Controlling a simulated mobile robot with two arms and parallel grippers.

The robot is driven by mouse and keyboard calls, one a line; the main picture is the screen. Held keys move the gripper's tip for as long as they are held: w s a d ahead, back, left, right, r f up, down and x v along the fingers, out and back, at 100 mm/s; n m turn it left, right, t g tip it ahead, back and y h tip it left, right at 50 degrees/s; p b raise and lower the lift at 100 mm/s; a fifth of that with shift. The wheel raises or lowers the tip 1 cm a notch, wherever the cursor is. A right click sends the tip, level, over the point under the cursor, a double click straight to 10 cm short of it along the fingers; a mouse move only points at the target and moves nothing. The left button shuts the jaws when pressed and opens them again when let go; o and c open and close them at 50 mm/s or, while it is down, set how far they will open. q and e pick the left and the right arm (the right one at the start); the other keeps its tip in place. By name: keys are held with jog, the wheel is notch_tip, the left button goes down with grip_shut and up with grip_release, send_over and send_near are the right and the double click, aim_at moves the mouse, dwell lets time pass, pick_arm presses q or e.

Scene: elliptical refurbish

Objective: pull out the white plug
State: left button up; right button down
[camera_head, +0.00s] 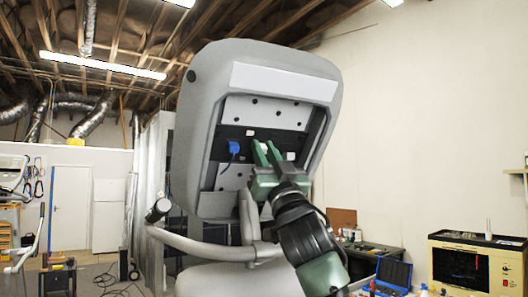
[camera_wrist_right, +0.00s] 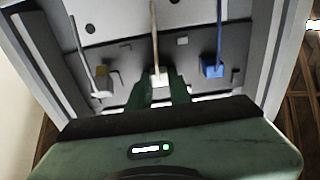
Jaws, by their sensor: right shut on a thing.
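The white plug (camera_wrist_right: 157,76) sits at the dark recessed strip in the back of the grey console (camera_head: 205,110), with a pale cable running up from it in the wrist view. My right gripper (camera_head: 266,149) reaches into the recess from the lower right. Its green fingers are shut on the white plug, one on each side. In the head view the fingers mostly hide this plug. Whether the plug is still seated in its socket cannot be told. My left gripper is not in view.
A blue plug (camera_head: 234,148) with its cable is beside my fingers; it also shows in the wrist view (camera_wrist_right: 213,70). The console's raised rim surrounds the recess. A curved grey handlebar (camera_head: 200,244) runs below.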

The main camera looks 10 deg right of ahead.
jog(key=shift+f, duration=0.15)
jog(key=shift+s+f+b, duration=0.45)
jog(key=shift+f+b, duration=0.15)
jog(key=shift+b, duration=0.3)
jog(key=c, duration=1.3)
grip_release()
jog(key=shift+d, duration=0.1)
jog(key=b+v, duration=0.5)
jog(key=v, duration=0.2)
jog(key=shift+s+f, duration=0.3)
